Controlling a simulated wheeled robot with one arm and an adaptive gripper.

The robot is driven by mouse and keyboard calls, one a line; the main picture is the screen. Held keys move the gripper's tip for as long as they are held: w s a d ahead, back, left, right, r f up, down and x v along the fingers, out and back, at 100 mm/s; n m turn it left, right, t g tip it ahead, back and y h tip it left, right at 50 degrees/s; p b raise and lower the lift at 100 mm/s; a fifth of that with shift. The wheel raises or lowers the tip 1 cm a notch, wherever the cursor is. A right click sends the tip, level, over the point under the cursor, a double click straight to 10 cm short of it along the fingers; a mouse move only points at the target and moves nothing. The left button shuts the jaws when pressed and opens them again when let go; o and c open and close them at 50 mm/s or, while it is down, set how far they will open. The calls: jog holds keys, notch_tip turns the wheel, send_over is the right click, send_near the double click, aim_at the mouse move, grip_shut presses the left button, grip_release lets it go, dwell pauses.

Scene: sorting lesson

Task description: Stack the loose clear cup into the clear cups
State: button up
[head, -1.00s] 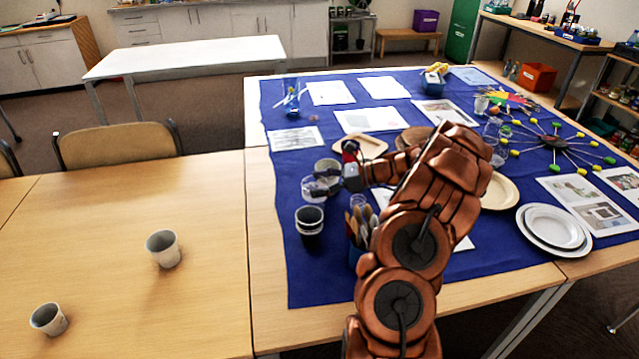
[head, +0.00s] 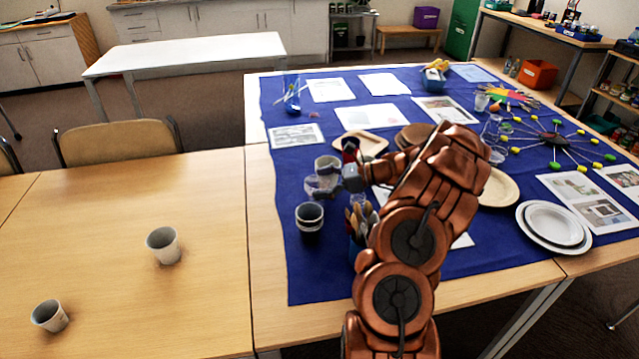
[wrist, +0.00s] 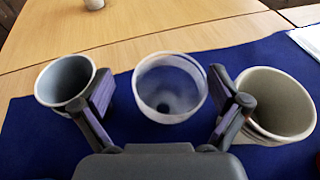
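A clear cup (head: 316,187) stands on the blue cloth at its left side. In the wrist view the clear cup (wrist: 170,88) is upright, its mouth towards the camera. My gripper (head: 335,181) is at this cup. In the wrist view my gripper (wrist: 163,85) has its fingers spread on both sides of the cup. A gap shows at the left finger; the right finger is very close, and contact cannot be told. More clear cups (head: 493,127) stand at the right of the cloth, partly hidden by my arm.
A beige cup (wrist: 277,103) and a grey-white cup (wrist: 64,82) flank the fingers closely. A dark cup stack (head: 309,219) and a utensil holder (head: 357,247) stand nearby. Two white cups are on the bare wooden table (head: 100,240), which is otherwise clear.

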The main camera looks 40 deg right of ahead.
jog(key=shift+r, duration=0.3)
jog(key=b+v, duration=0.1)
jog(key=v, duration=1.1)
jog(key=shift+r, duration=0.3)
jog(key=s+a+r+n+g, duration=0.1)
jog(key=a+r+n+g, duration=0.2)
jog(key=a, duration=0.8)
jog(key=s+a+r+n+g, duration=0.1)
jog(key=a+r+n+g, duration=0.15)
jog(key=a+n, duration=0.55)
jog(key=s+a+r+n+g, duration=0.2)
jog(key=a+g, duration=0.2)
jog(key=a, duration=0.9)
jog(key=s+a+n+g+h, duration=0.2)
jog(key=s+a+n+h, duration=0.15)
jog(key=s+a, duration=0.2)
jog(key=s+f+n+h, duration=0.2)
jog(key=s+n, duration=0.3)
jog(key=s, duration=0.4)
jog(key=s+f+n+h, duration=0.2)
jog(key=s+n+h, duration=0.3)
jog(key=s, duration=0.5)
jog(key=shift+s+d+f, duration=0.3)
jog(key=shift+d, duration=0.05)
